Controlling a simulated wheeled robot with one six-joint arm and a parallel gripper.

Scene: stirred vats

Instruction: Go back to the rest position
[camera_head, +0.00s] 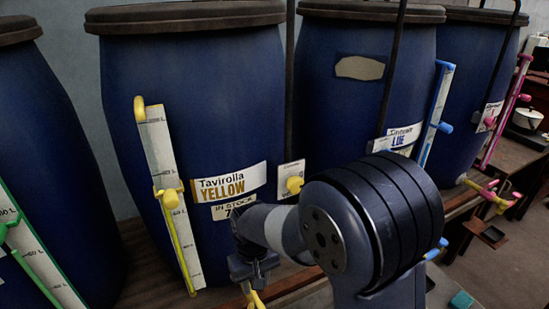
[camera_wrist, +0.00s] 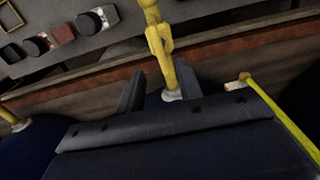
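My gripper (camera_head: 252,268) is low in front of the blue vat labelled Tavirolla Yellow (camera_head: 263,105). In the wrist view its two dark fingers (camera_wrist: 158,84) stand apart, so it is open. A yellow tap (camera_wrist: 160,45) shows between and beyond the fingers. A gap shows at the left finger; I cannot tell whether the right finger touches the tap. In the head view only a bit of this yellow tap (camera_head: 255,299) shows below my gripper, and my arm hides part of the area.
More blue vats stand left and right, with green, blue (camera_head: 436,115) and pink (camera_head: 507,108) level gauges. A yellow gauge (camera_head: 160,150) is left of my gripper. A pink-handled tap (camera_head: 490,193) sticks out at right. Open floor (camera_head: 490,265) shows at lower right.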

